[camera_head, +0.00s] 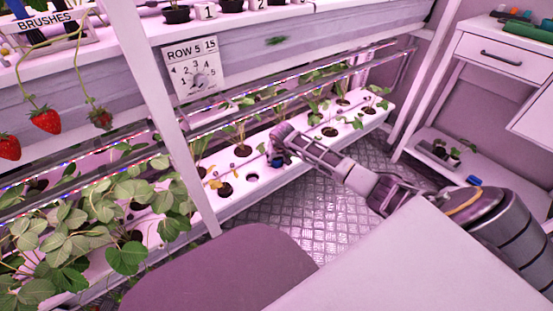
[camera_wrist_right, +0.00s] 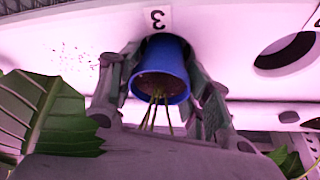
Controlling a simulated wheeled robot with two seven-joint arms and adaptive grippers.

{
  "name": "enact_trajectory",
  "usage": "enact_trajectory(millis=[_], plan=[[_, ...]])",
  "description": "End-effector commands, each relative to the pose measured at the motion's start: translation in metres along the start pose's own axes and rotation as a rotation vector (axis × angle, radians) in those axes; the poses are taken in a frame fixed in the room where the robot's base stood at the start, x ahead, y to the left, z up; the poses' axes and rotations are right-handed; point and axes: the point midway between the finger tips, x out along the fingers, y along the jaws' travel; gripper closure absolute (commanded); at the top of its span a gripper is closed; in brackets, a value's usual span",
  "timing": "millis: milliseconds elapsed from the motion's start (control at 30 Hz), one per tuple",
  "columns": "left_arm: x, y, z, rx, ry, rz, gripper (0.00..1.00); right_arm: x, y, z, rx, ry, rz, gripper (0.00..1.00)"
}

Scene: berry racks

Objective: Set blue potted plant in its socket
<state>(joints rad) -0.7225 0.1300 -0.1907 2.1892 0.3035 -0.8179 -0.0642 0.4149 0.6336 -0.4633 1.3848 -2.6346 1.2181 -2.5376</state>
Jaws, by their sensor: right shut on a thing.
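My right gripper (camera_head: 279,150) reaches down to the white rack channel (camera_head: 270,188) and is shut on the blue potted plant. In the right wrist view the fingers (camera_wrist_right: 163,78) grip both sides of the blue pot (camera_wrist_right: 165,62). Brown soil and several thin stems show at its mouth. The pot is by the channel's "3" label (camera_wrist_right: 157,19); whether it touches the channel or sits in a socket I cannot tell. An empty dark socket (camera_head: 252,178) lies just left of the gripper in the head view. The left gripper is not in view.
Potted seedlings (camera_head: 329,131) stand in the channel, with leafy strawberry plants (camera_head: 85,215) at lower left. An upper shelf with a "ROW 5" sign (camera_head: 193,68) and light bars (camera_head: 300,85) hang above the channel. A white post (camera_head: 168,95) stands left.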

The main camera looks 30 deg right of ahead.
Motion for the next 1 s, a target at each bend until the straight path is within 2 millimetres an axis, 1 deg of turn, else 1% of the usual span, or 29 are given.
enact_trajectory(millis=[33, 367, 400, 533, 1000], plan=[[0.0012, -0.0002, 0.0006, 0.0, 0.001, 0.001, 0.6, 0.0038, 0.0003, 0.0032, -0.001, -0.004, 0.002, 0.81], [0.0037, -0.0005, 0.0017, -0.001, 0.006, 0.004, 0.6, 0.0101, 0.0013, 0.0088, -0.001, -0.012, 0.005, 0.8], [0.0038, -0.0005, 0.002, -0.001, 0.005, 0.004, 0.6, 0.0106, 0.0015, 0.0096, -0.002, -0.013, 0.005, 0.47], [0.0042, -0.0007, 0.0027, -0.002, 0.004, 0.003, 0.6, 0.0113, 0.0018, 0.011, -0.002, -0.016, 0.007, 0.3], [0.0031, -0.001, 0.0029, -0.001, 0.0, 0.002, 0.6, 0.0083, 0.0016, 0.0088, -0.001, -0.014, 0.006, 0.3]])
